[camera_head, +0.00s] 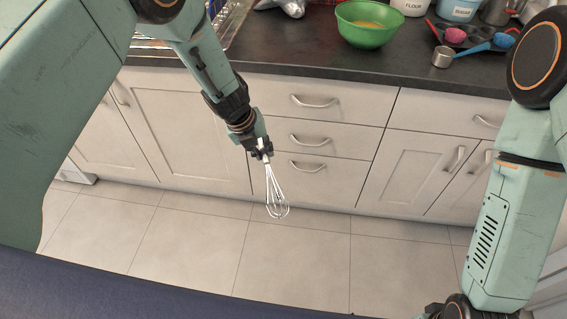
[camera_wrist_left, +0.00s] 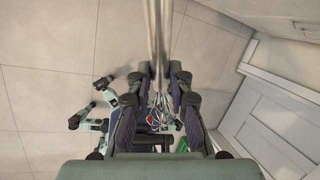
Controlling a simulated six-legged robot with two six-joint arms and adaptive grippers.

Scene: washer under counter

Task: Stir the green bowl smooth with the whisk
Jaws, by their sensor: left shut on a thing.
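The green bowl (camera_head: 368,33) stands on the dark countertop near the top of the head view, with something yellow-orange inside. My left gripper (camera_head: 262,148) is shut on the whisk (camera_head: 277,197) and hangs in front of the drawers, below counter height and left of the bowl. The whisk's wire loops point down towards the floor. In the left wrist view the left gripper's fingers (camera_wrist_left: 158,92) close around the whisk, and its handle (camera_wrist_left: 158,40) runs up out of the picture. My right gripper is not clearly visible; only the right arm shows at the right edge.
Flour (camera_head: 411,5) and sugar (camera_head: 459,9) canisters stand behind the bowl. A dark tray (camera_head: 474,38) with coloured measuring cups and a metal cup (camera_head: 443,57) lie to its right. A rack (camera_head: 228,22) is at the left. The counter's front edge lies between gripper and bowl.

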